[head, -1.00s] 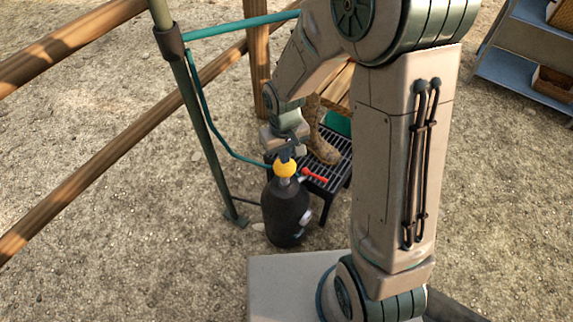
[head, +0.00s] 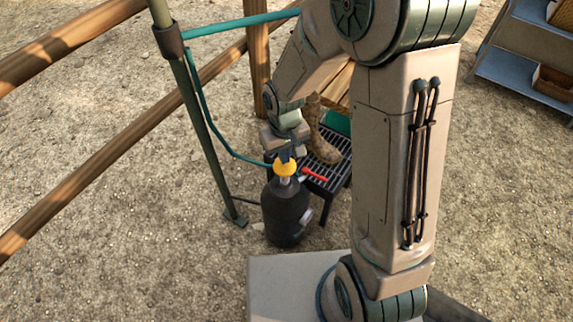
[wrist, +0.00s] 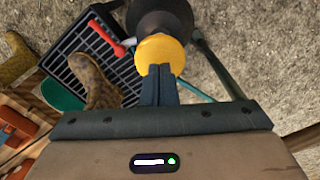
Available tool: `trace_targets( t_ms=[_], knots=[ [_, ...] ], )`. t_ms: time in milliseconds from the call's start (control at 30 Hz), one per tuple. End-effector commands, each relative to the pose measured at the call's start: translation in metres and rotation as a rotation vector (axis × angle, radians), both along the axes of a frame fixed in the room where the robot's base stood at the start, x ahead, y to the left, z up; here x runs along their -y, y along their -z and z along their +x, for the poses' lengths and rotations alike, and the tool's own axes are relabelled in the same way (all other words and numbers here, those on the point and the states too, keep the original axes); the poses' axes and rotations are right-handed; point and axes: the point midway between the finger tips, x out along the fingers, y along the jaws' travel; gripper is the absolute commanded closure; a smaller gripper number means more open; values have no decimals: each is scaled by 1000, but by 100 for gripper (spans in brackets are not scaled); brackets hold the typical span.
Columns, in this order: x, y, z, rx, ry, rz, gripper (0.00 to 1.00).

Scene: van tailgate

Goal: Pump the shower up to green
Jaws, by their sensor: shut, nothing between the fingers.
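The shower is a black tank (head: 286,212) standing upright on the ground, with a round yellow pump knob (head: 284,168) on top. My gripper (head: 285,157) is shut and empty, pointing down at the knob. In the wrist view the closed fingertips (wrist: 160,70) overlap the yellow knob (wrist: 160,52); they seem to touch its top, but I cannot be sure.
A black slatted rack (head: 335,172) with a brown boot (head: 322,148) stands close behind the tank on the right. A green post (head: 205,130) and wooden rails (head: 100,165) are to the left. Blue shelves (head: 525,60) stand far right. Open gravel lies around.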

Motion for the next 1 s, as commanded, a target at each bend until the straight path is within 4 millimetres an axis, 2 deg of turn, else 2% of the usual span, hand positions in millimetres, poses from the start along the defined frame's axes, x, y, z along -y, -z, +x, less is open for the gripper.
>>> trace_targets(
  t_ms=[100, 1000],
  knots=[
    [0, 10, 0, 0, 0, 0, 100],
    [0, 62, -1, -2, -1, -1, 100]
  ],
)
